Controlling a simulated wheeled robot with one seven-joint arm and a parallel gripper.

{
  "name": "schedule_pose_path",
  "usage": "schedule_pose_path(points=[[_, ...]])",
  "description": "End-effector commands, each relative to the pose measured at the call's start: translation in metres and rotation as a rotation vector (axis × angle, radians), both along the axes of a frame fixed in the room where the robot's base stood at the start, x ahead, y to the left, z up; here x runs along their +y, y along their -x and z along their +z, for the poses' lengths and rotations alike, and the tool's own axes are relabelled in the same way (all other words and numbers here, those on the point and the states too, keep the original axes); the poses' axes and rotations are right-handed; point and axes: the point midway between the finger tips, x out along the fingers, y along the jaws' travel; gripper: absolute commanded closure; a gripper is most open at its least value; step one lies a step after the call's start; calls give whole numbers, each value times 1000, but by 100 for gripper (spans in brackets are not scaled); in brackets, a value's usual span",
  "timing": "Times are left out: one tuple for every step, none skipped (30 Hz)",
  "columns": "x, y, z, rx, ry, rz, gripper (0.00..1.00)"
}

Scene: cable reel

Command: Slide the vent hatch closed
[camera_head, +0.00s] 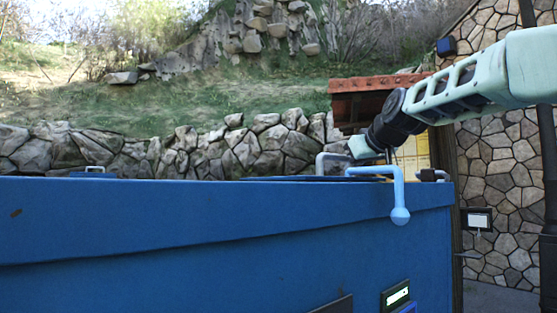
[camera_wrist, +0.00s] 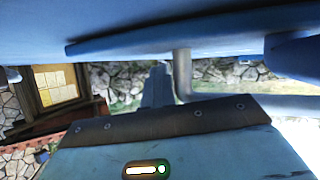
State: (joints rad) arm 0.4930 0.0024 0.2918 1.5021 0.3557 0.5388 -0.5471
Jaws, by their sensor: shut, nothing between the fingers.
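The vent hatch (camera_head: 315,179) appears as a thin, low edge on top of the big blue box; most of its face is hidden by my low viewpoint. A grey bent handle (camera_head: 330,158) rises there. In the wrist view a blue slab (camera_wrist: 130,42), seemingly the hatch, lies across the top, with the grey handle (camera_wrist: 182,75) joined to it. My gripper (camera_head: 388,158) is over the box's right end, just right of the grey handle. Its narrow shut fingers (camera_wrist: 157,86) show beside the handle, holding nothing; I cannot tell whether they touch it.
The blue box (camera_head: 150,225) fills the foreground. A light-blue bent lever (camera_head: 400,190) with a ball end hangs over its front edge near my gripper. A small handle (camera_head: 94,170) stands at the far left of the top. Stone walls (camera_head: 240,148) stand behind.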

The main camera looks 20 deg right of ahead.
Motion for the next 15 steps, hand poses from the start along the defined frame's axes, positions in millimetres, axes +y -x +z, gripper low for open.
schedule_pose_path(points=[[5, 1, 0, 0, 1, 4, 100], [7, 2, 0, 0, 1, 4, 100], [10, 3, 1, -1, 0, 4, 100], [11, 4, 1, -1, 0, 4, 100], [13, 4, 1, -1, 0, 4, 100], [16, 5, 1, -1, 0, 4, 100], [18, 6, 0, 0, 1, 4, 100], [20, 7, 0, 1, 1, 5, 100], [23, 7, 0, 0, 1, 5, 100], [25, 8, 0, 0, 0, 5, 100], [26, 9, 0, 0, 0, 5, 100], [29, 10, 1, 1, 1, 5, 100], [31, 10, 1, 1, 1, 5, 100], [33, 11, 1, 1, 0, 4, 100], [35, 12, 1, 1, -1, 4, 100]])
